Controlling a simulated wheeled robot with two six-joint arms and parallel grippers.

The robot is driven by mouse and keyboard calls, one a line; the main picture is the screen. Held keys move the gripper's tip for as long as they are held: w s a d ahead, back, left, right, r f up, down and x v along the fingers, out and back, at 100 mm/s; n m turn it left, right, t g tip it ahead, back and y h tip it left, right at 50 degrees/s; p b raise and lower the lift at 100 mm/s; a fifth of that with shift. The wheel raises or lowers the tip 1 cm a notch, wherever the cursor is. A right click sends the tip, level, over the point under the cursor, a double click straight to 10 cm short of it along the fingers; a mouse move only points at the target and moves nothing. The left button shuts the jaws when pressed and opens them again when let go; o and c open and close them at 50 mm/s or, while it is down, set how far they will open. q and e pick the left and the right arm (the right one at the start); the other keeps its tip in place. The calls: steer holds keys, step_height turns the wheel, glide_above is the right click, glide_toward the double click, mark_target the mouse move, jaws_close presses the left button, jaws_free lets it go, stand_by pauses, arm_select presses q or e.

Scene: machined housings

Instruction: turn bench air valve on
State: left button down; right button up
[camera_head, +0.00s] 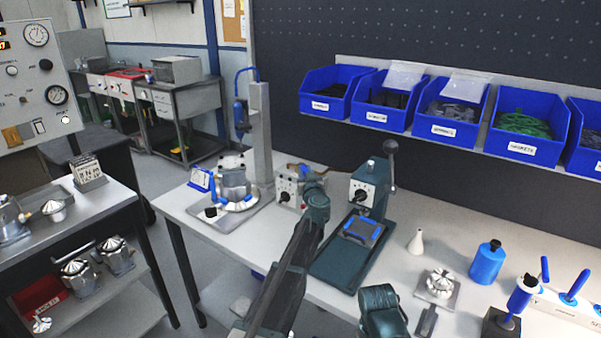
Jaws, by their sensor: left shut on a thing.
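A small pale box (287,193) with dark knobs on its front stands on the workbench, left of the green press. I take it to be the bench air valve, though its label is too small to read. My left arm reaches up from the bottom middle. My left gripper (304,174) is at the top right of this box, shut on a small part there, apparently the valve handle. The wrist hides the right side of the box and most of the fingers, so the handle's angle cannot be told. Only a dark green link of my right arm shows at the bottom; its gripper is out of view.
A green press (362,208) with a ball-ended lever stands close right of my left wrist. A fixture with a metal housing (233,180) is on the left. A blue bottle (487,263) and white cone bottle (416,242) stand right. Blue bins (442,115) line the back.

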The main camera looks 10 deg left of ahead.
arm_select(q)
steer(key=shift+w+d+n+g+y, duration=0.15)
steer(key=shift+d+n+g+y, duration=0.2)
steer(key=shift+y, duration=0.2)
steer(key=shift+w+d+n+g+y, duration=0.15)
steer(key=shift+n+g+y, duration=0.1)
steer(key=shift+n+y, duration=0.25)
steer(key=c, duration=0.7)
jaws_free()
steer(key=shift+c, duration=0.2)
steer(key=shift+s, duration=0.1)
steer(key=v, duration=1.3)
steer(key=shift+s+d, duration=0.2)
steer(key=shift+d, duration=0.1)
